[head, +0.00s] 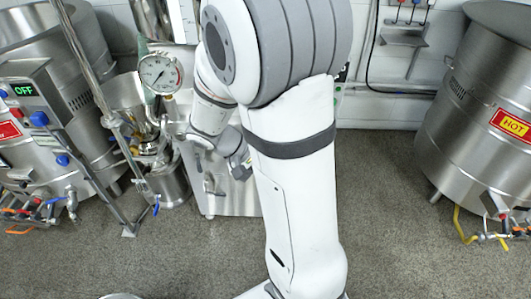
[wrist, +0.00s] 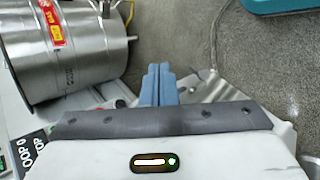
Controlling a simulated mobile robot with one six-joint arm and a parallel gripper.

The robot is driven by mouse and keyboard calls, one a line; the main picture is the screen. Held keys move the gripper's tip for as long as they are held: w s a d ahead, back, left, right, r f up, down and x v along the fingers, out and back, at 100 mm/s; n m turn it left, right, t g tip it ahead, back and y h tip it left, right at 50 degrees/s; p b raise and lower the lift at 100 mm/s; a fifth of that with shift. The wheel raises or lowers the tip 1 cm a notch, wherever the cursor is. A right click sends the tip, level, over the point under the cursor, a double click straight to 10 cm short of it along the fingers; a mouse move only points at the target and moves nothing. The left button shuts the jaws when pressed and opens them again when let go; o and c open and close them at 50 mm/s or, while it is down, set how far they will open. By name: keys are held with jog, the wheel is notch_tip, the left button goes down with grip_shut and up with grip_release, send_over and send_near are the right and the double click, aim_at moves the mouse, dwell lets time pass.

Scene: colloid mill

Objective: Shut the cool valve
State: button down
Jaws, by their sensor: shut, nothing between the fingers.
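My gripper (wrist: 158,72) is shut and empty, its two grey-blue fingers side by side over the grey floor in the wrist view. In the head view my gripper (head: 240,165) shows partly behind my arm, in front of a steel cabinet. No valve is clearly labelled as the cool one. A blue-handled valve (head: 156,206) hangs low by the steel stand left of my gripper. Another blue handle (head: 53,200) is on the piping at the far left. My gripper is apart from both, and I cannot tell either handle's setting.
A pressure gauge (head: 161,73) stands left of my arm. A control box (head: 35,100) reading OFF is at the left. A steel tank marked HOT (head: 465,120) with yellow-handled piping stands at the right. The floor (head: 385,220) between is clear.

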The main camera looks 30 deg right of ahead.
jog(key=w+d+f+n+t+h+b, duration=0.1)
jog(key=w+f+t+h+b, duration=0.1)
jog(key=f, duration=0.8)
jog(key=w+d+f+n+t+h+b, duration=0.2)
jog(key=w+f+b, duration=0.4)
jog(key=f, duration=0.5)
jog(key=w+d+f+n+t+h+b, duration=0.1)
jog(key=w+f+t+h+b, duration=0.3)
jog(key=f, duration=0.6)
jog(key=w, duration=0.2)
jog(key=shift+w+d+f+h, duration=0.3)
jog(key=shift+d+h, duration=0.05)
jog(key=shift+h, duration=0.05)
jog(key=shift+d, duration=0.15)
jog(key=d+b, duration=0.2)
jog(key=d, duration=1.1)
jog(key=shift+f+b, duration=0.25)
jog(key=shift+b, duration=0.05)
jog(key=shift+w+a+f+n+b, duration=0.15)
jog(key=shift+w+f+n+b, duration=0.05)
jog(key=shift+n+b, duration=0.15)
